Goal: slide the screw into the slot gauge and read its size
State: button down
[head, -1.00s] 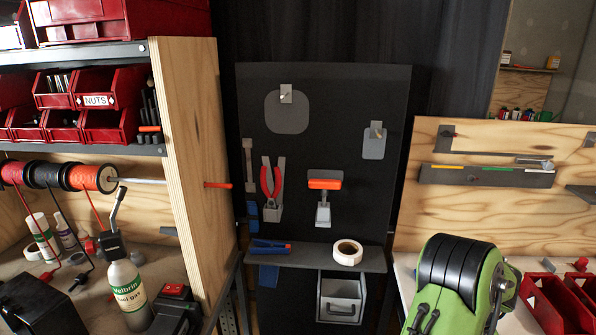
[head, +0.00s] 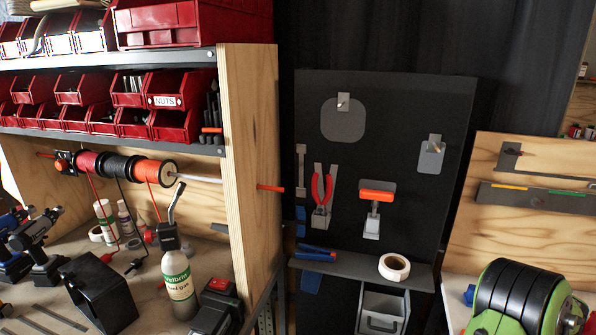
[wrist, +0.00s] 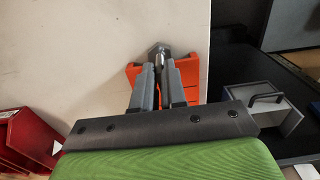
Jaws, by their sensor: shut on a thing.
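In the wrist view my gripper (wrist: 159,68) has its two grey fingers close together. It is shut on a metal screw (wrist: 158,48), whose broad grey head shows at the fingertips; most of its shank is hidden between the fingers. Orange parts (wrist: 193,68) show on both sides of the fingers, over a pale surface; I cannot tell what they belong to. I cannot make out the slot gauge for certain in either view. My gripper is not in the head view, where only my green and black arm shows at the lower right.
A black board (head: 390,130) with hanging tools stands in the middle, above a shelf with a white tape roll (head: 394,267). Red bins (head: 175,124) fill the left shelves. A grey box (wrist: 262,105) shows right in the wrist view.

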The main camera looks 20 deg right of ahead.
jog(key=shift+w+d+p, duration=0.4)
jog(key=shift+w+d, duration=0.4)
jog(key=shift+w, duration=0.1)
jog(key=shift+w+d, duration=0.15)
jog(key=shift+w, duration=0.05)
jog(key=shift+w+d+p, duration=0.8)
jog(key=shift+w+d, duration=0.25)
jog(key=shift+w, duration=0.1)
jog(key=shift+w+d, duration=0.1)
jog(key=shift+w, duration=0.05)
dwell(0.4)
jog(key=shift+w+d+p, duration=0.85)
jog(key=shift+w+d, duration=0.2)
jog(key=shift+w, duration=0.1)
jog(key=shift+w+d, duration=0.1)
jog(key=shift+w, duration=0.05)
jog(key=shift+w+d+p, duration=0.5)
jog(key=shift+w+d, duration=0.1)
jog(key=shift+w, duration=0.05)
jog(key=shift+w+d, duration=0.15)
jog(key=shift+w, duration=0.05)
dwell(0.5)
